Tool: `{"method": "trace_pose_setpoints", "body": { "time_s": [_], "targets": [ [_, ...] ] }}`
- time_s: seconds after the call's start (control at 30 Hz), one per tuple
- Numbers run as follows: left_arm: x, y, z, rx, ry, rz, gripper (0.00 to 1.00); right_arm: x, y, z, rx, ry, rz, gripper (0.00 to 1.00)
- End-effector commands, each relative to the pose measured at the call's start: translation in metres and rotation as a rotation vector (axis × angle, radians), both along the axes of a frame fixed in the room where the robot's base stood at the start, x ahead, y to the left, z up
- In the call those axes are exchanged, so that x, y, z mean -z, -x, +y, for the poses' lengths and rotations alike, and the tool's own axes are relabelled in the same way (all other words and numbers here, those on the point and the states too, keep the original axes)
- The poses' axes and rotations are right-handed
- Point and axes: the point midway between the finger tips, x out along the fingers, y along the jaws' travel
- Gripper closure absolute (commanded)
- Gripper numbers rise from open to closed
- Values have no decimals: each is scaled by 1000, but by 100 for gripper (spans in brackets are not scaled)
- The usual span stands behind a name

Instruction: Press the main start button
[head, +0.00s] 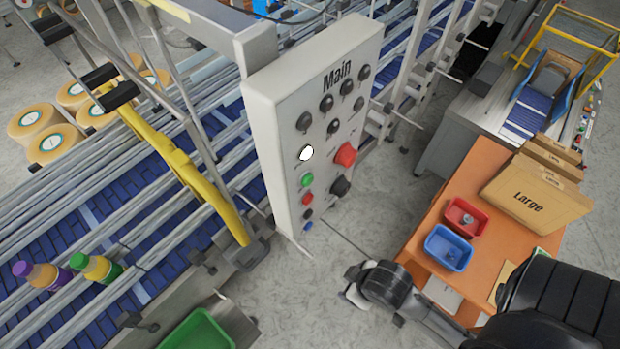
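The main control panel (312,90), a pale upright box marked "Main", stands in the middle of the head view. Labels beside the buttons are too small to read. My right gripper (352,283) is below and right of the panel, apart from it. Its finger opening cannot be made out. My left gripper is not in view.
A conveyor with blue rollers (60,225) and rails runs behind and left of the panel. An orange table (480,200) at right holds a red tray (466,218), a blue tray (448,248) and "Large" cartons (530,197). Grey floor (370,225) is clear between panel and table.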

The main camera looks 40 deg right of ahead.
Motion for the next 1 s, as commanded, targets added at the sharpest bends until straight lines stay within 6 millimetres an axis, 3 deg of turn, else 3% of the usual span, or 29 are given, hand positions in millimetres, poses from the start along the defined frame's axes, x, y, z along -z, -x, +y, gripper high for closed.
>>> {"method": "trace_pose_setpoints", "body": {
  "time_s": [0.07,0.7,1.0],
  "targets": [
    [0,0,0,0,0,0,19,0,0,0,1,-1,0,37],
    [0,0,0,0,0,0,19,0,0,-3,-6,9,0,98],
    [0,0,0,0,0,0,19,0,0,-3,-6,10,1,100]
  ]
}}
